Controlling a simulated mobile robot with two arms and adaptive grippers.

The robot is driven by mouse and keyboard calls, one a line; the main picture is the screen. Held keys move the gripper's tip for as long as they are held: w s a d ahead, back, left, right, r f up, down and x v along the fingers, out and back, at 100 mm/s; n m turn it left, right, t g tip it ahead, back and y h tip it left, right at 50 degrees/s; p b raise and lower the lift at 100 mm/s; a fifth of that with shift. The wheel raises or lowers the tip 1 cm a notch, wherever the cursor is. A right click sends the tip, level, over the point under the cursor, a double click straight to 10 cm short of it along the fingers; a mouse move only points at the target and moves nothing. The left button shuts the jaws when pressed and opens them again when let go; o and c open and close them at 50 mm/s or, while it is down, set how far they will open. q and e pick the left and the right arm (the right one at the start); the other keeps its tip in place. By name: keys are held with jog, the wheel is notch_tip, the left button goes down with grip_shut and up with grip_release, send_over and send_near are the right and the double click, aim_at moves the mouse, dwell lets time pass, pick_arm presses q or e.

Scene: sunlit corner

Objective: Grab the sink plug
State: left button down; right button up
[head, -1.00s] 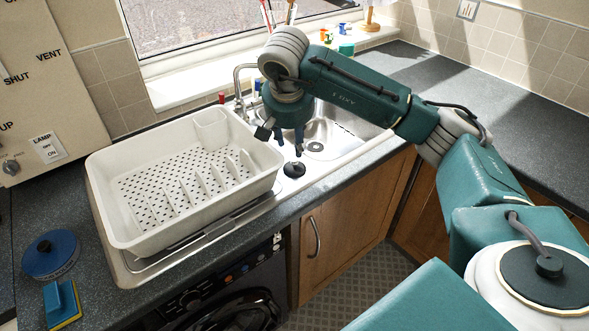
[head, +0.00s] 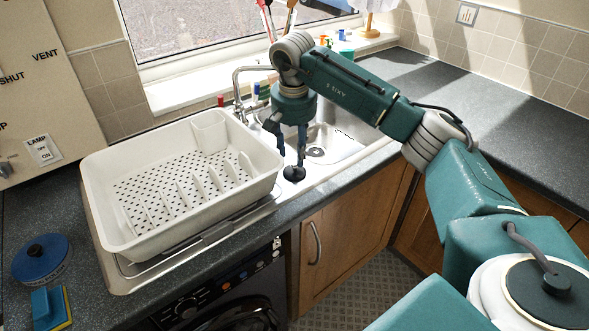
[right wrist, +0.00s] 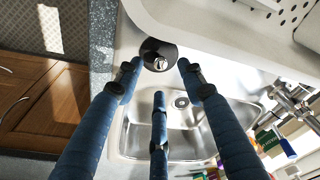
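The sink plug (head: 294,174) is a small black disc with a raised grip on top. It lies on the white front rim of the sink (head: 335,143), by the right corner of the dish rack. In the right wrist view the plug (right wrist: 157,58) sits just ahead of the fingertips, with a shiny fitting on its top. My right gripper (head: 291,159) points down right over it, its dark blue fingers spread. The wrist view shows the three fingers (right wrist: 158,82) apart with nothing between them. My left gripper is not in view.
A white dish rack (head: 110,215) stands close to the left of the plug. The tap (head: 238,92) rises behind it. The right worktop (head: 480,110) is clear.

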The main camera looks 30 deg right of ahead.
aim_at(295, 163)
jog(key=f, duration=0.2)
jog(key=f+p, duration=0.1)
jog(key=f, duration=0.1)
jog(key=shift+w+d, duration=0.1)
jog(key=shift+w, duration=0.15)
grip_shut()
jog(key=shift+r, duration=0.1)
